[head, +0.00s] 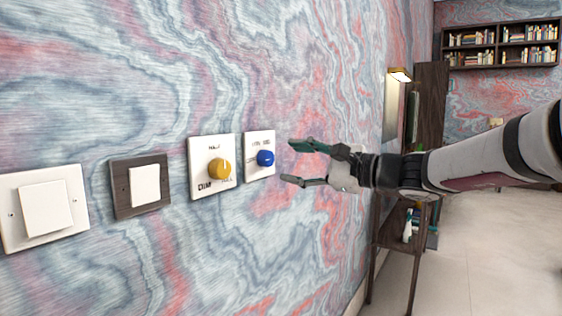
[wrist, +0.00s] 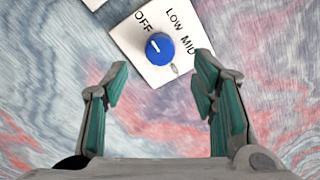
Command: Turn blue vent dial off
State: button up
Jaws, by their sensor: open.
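The blue vent dial (head: 265,158) sits on a white wall plate (head: 259,139), the rightmost plate in the head view. In the wrist view the blue dial (wrist: 159,49) shows a white pointer line, and its plate (wrist: 127,37) carries the words OFF, LOW and MID. The pointer line tilts up and slightly left, between OFF and LOW. My gripper (head: 291,163) is open and a little to the right of the dial, apart from it. In the wrist view my gripper (wrist: 160,82) has its two green-padded fingers spread, with the dial beyond and between them. Nothing is held.
Left of the blue dial are a yellow dial (head: 220,169) on a white plate, a dark-framed switch (head: 145,186) and a large white switch (head: 46,209). A side table (head: 405,235) stands by the wall at right. Open floor (head: 480,260) lies further right.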

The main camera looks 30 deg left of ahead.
jog(key=d, duration=0.6)
jog(key=shift+s+d, duration=0.2)
jog(key=shift+s, duration=0.1)
jog(key=s+d+f+n+h, duration=0.2)
jog(key=s+d+f+h, duration=0.45)
jog(key=s+d, duration=0.7)
jog(key=s+d+f+n+h, duration=0.3)
jog(key=s+d+f+h, duration=0.4)
jog(key=s+d, duration=0.6)
jog(key=s+d+f+n+h, duration=0.2)
jog(key=s+d+f+h, duration=0.45)
jog(key=s+d, duration=0.65)
notch_tip(320, 180, up, 20)
jog(key=w+t+y+p, duration=0.2)
jog(key=p, duration=1.7)
jog(key=shift+w+d+t+p, duration=0.15)
jog(key=shift+d+t+p, duration=0.15)
jog(key=shift+d+p, duration=0.15)
jog(key=shift+r, duration=0.1)
